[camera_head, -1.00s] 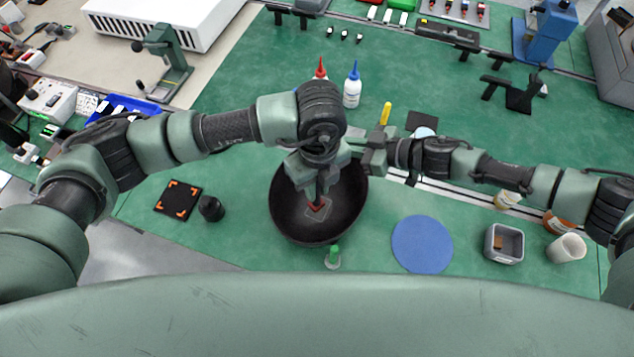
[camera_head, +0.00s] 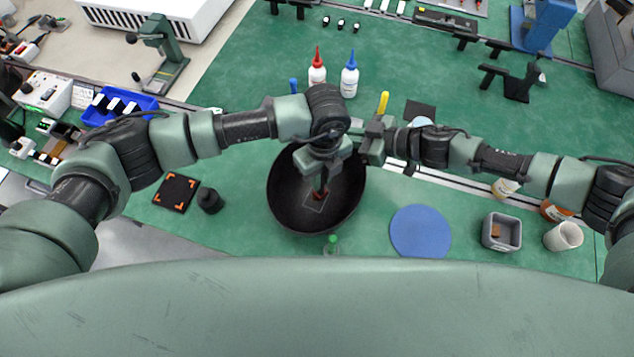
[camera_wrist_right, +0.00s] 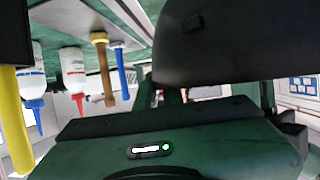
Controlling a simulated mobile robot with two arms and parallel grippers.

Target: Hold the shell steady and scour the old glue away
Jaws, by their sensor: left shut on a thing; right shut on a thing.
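The shell is a dark round bowl (camera_head: 285,205) on the green bench, in the middle of the head view. A faint pale-edged square patch (camera_head: 312,205) marks its inside floor. My left gripper (camera_head: 322,186) reaches down into the bowl and is shut on a small reddish scouring tool (camera_head: 320,195), mostly hidden by the fingers. The tool is at the upper right of the patch; I cannot tell whether it touches. My right gripper (camera_head: 364,152) is at the bowl's upper-right rim, shut on the shell. The dark shell (camera_wrist_right: 225,40) also fills the upper right of the right wrist view.
A red-capped bottle (camera_head: 317,76) and a blue-capped bottle (camera_head: 350,78) stand behind the bowl. A green-capped item (camera_head: 332,244) stands close in front. A blue round mat (camera_head: 420,232), a grey bin (camera_head: 502,232) and a white cup (camera_head: 564,237) are at right. A black orange-cornered pad (camera_head: 176,192) lies left.

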